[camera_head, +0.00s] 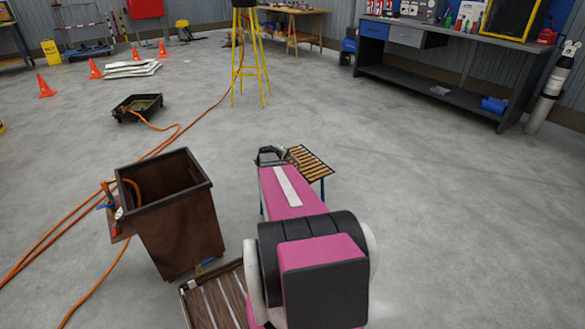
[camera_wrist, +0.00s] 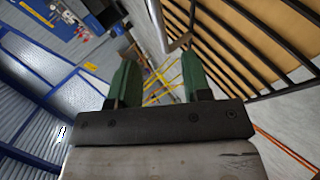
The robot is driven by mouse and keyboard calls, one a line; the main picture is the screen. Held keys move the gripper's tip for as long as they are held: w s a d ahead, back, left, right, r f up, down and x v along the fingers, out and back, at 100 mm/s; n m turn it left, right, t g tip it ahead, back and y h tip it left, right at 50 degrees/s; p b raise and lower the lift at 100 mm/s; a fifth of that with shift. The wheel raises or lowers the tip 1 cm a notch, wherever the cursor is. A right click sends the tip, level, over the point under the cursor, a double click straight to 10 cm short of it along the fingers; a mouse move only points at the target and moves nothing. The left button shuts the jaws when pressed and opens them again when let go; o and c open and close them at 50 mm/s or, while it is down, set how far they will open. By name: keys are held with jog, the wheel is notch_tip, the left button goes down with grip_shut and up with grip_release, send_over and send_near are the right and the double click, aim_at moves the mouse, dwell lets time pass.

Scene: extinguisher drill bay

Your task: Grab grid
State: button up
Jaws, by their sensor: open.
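The grid (camera_head: 316,165), a dark frame of parallel bars over a tan surface, lies on a small stand with blue legs, just ahead of my arm. In the wrist view the grid (camera_wrist: 232,45) fills the upper right, its black bars running diagonally. My gripper (camera_head: 270,155) is at the left edge of the grid in the head view, partly hidden by my arm. In the wrist view the green fingers of my gripper (camera_wrist: 158,68) are apart. A grey rod end and a dark bar show just beyond the gap; I cannot tell whether they touch the fingers.
A brown open bin (camera_head: 182,225) stands left of my arm, beside a slatted wooden piece (camera_head: 215,298). An orange hose (camera_head: 168,140) crosses the floor to a black tray (camera_head: 137,107). A yellow stand (camera_head: 250,70) is behind. A workbench (camera_head: 430,70) stands back right. The right floor is clear.

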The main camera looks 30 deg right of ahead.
aim_at(293, 162)
jog(key=x, duration=1)
jog(key=shift+w+d+f, duration=0.15)
jog(key=shift+f, duration=0.05)
grip_shut()
jog(key=shift+r, duration=0.1)
dwell(1.0)
